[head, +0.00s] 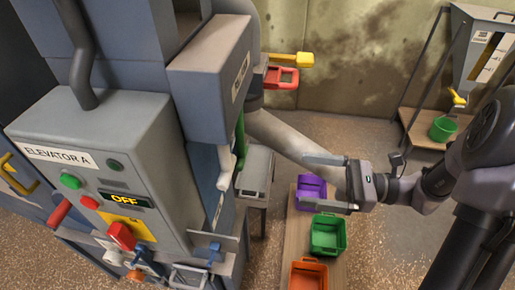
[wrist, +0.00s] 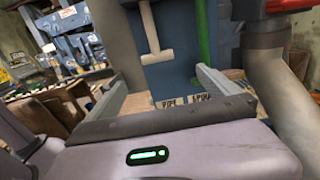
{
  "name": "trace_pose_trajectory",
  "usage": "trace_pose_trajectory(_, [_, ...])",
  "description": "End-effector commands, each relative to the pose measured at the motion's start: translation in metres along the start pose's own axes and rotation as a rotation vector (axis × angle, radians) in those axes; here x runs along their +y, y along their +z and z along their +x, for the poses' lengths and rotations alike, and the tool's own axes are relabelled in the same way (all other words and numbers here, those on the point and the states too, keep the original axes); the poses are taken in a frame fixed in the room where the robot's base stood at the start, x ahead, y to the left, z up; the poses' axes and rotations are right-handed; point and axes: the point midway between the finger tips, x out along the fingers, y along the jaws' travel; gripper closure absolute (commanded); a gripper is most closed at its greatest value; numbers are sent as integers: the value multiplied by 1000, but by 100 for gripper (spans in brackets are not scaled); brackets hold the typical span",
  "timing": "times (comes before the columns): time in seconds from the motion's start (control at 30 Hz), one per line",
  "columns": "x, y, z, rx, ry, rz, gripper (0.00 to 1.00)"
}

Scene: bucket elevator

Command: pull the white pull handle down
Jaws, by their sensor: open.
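The white pull handle (wrist: 152,32) hangs in the wrist view as a cream T-shape with its crossbar at the bottom, in front of a blue-grey panel. In the head view the white pull handle (head: 226,166) shows at the right side of the elevator cabinet, partly edge-on. My gripper (head: 305,181) is to the right of it, its jaws pointing left, open and empty, with a clear gap to the handle. In the wrist view my gripper (wrist: 160,76) has its two fingers spread, and the crossbar appears between and above their tips.
A green bar (wrist: 203,32) stands close right of the handle. A thick grey pipe (head: 285,140) slopes behind my gripper. Purple (head: 311,187), green (head: 327,236) and orange (head: 308,275) bins stand on a bench below. The control box (head: 110,150) reads OFF.

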Motion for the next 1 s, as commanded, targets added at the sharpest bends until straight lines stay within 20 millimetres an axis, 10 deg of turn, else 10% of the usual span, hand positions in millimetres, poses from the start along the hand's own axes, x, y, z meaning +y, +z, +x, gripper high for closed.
trace_pose_trajectory(0.5, [4,-3,143,6,11,-2,0])
trace_pose_trajectory(1.0, [4,-1,164,6,7,-1,4])
